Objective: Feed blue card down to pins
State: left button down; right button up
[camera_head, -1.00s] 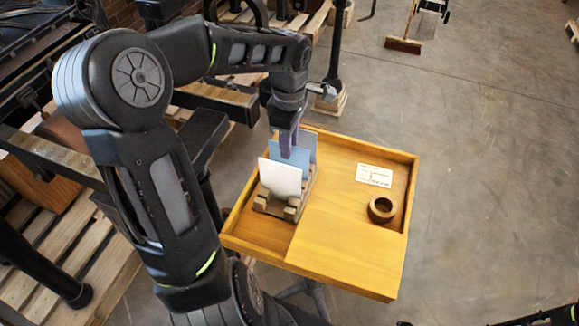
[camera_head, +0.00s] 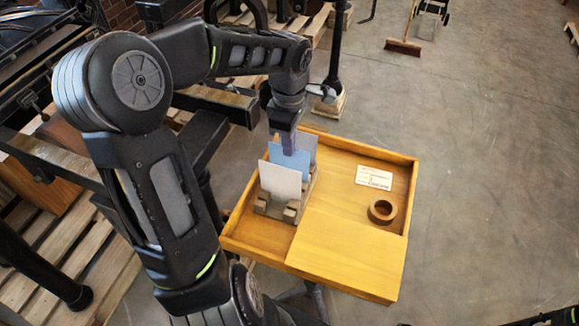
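The blue card (camera_head: 290,162) stands upright in a small wooden rack (camera_head: 268,208) on the left side of the yellow wooden tray (camera_head: 340,240). A whitish card (camera_head: 280,180) stands in front of it and a greyish-lilac card (camera_head: 306,142) behind it. My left gripper (camera_head: 288,145) points down at the top edge of the blue card. Its fingers are small and partly hidden, so I cannot tell whether they grip the card. My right gripper is not in view; only a dark piece shows at the bottom right corner. I cannot make out any pins.
A white label card (camera_head: 374,177) and a round wooden ring (camera_head: 382,209) lie in the tray's right part. Pallets and a dark press stand at the left. A broom (camera_head: 404,45) stands on the floor behind.

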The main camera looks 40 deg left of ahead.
pick_arm(q)
jog(key=shift+r+p, duration=0.65)
jog(key=shift+r, duration=0.75)
jog(key=shift+r+p, duration=2)
jog(key=shift+r, duration=1.05)
